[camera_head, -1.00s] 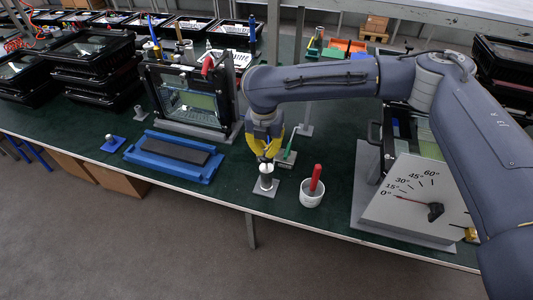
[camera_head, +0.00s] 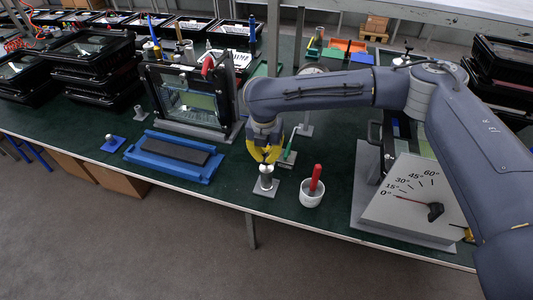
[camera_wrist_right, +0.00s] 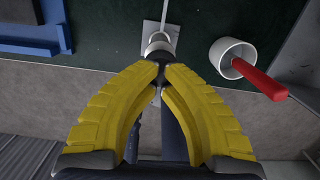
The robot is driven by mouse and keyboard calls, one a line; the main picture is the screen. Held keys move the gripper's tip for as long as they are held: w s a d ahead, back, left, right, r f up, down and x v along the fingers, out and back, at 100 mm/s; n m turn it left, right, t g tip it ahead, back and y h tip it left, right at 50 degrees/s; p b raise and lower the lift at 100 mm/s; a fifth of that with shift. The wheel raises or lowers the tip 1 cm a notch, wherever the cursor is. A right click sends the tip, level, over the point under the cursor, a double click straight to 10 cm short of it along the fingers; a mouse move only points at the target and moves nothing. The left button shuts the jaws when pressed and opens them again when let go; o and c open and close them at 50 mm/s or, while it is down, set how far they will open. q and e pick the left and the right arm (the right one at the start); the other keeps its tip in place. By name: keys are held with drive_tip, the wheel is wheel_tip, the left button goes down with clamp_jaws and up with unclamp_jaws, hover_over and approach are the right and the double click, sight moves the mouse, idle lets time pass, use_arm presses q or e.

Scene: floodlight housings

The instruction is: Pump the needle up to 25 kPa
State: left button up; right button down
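A small pump-like post with a pale round top (camera_head: 266,171) stands on a square grey plate near the table's front edge. It also shows in the wrist view (camera_wrist_right: 158,45). My right gripper (camera_head: 267,160) points down directly over it. Its yellow fingers (camera_wrist_right: 159,64) converge with their tips almost together at the knob; whether they touch it I cannot tell. A pale round face (camera_head: 313,69), possibly the gauge, shows behind my right arm by an upright post. It is mostly hidden and its needle cannot be read. My left gripper is not in view.
A white cup (camera_head: 311,193) with a red-handled tool stands just right of the pump. A blue tray (camera_head: 174,158) lies left. A framed housing (camera_head: 190,98) stands behind.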

drive_tip(key=shift+f, duration=1.35)
drive_tip(key=shift+s, duration=0.1)
drive_tip(key=s, duration=0.2)
drive_tip(key=s+r, duration=0.1)
drive_tip(key=shift+a, duration=0.4)
drive_tip(key=shift+w, duration=0.1)
wheel_tip(320, 180, up, 12)
drive_tip(key=s, duration=0.1)
drive_tip(key=shift+a, duration=0.15)
drive_tip(key=shift+s, duration=0.1)
